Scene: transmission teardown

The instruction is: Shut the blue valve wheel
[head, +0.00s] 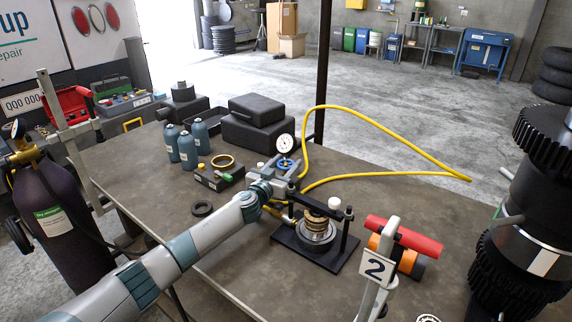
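The blue valve wheel (287,164) is a small ring on the table, below a round white dial gauge (286,143) and close to where a yellow hose (309,136) begins. My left arm reaches in from the lower left, and my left gripper (282,173) is at the wheel, overlapping its near side in the head view. Its fingers are small and mixed in with the fittings, so I cannot tell whether they touch the wheel or are open or shut. My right gripper is not in view.
A black press fixture (318,249) with a spring stands just right of my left gripper. A black gear stack (530,220) stands at the right.

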